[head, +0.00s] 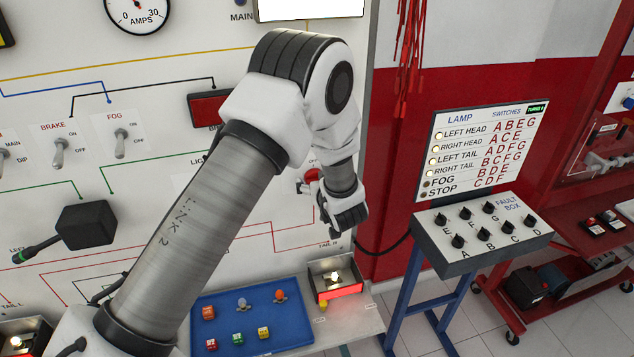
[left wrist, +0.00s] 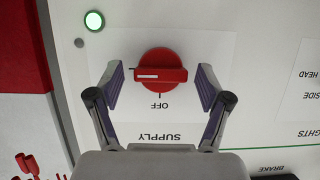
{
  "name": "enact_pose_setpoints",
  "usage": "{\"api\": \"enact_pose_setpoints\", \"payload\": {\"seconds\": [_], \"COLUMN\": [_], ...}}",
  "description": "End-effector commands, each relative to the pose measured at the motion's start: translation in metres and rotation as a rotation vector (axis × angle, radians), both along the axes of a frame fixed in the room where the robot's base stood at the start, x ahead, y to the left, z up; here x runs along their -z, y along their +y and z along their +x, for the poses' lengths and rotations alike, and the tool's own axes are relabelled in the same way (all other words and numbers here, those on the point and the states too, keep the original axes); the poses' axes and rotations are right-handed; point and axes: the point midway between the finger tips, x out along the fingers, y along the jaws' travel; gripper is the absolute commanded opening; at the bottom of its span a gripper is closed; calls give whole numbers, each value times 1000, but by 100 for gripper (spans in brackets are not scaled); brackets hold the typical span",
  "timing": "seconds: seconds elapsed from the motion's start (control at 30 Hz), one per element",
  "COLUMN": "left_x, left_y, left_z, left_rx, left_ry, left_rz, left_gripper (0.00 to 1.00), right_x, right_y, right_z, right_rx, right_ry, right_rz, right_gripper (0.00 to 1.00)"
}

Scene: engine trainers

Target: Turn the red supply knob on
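The red supply knob (left wrist: 160,62) is on the white panel, round with a raised bar across it. In the left wrist view the bar lies level, crosswise to the tick at the OFF label (left wrist: 159,105), with a pale line along its left part. The SUPPLY label (left wrist: 158,138) reads upside down. My left gripper (left wrist: 160,78) is open, with one finger on each side of the knob and a gap to both. In the head view the knob (head: 312,175) is partly hidden by my left gripper (head: 325,203). No ON label is readable at the knob.
A green lamp (left wrist: 94,21) glows near the knob. Below the panel are a blue tray (head: 205,310) with small coloured parts and a lit lamp box (head: 335,279). A fault box (head: 480,235) stands to the right. Toggle switches (head: 121,142) are at left.

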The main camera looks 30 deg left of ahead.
Motion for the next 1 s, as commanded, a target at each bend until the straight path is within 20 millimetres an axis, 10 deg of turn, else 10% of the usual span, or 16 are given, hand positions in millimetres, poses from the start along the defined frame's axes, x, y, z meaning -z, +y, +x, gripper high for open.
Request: {"api": "enact_pose_setpoints", "payload": {"seconds": [1.0], "left_x": [-28], "left_y": [-53], "left_z": [-45], "left_rx": [0], "left_ry": [1], "left_rz": [-2], "left_gripper": [78], "right_x": [0], "right_y": [0], "right_z": [0], "right_rx": [0], "right_ry": [0], "right_rz": [0], "right_gripper": [40]}}
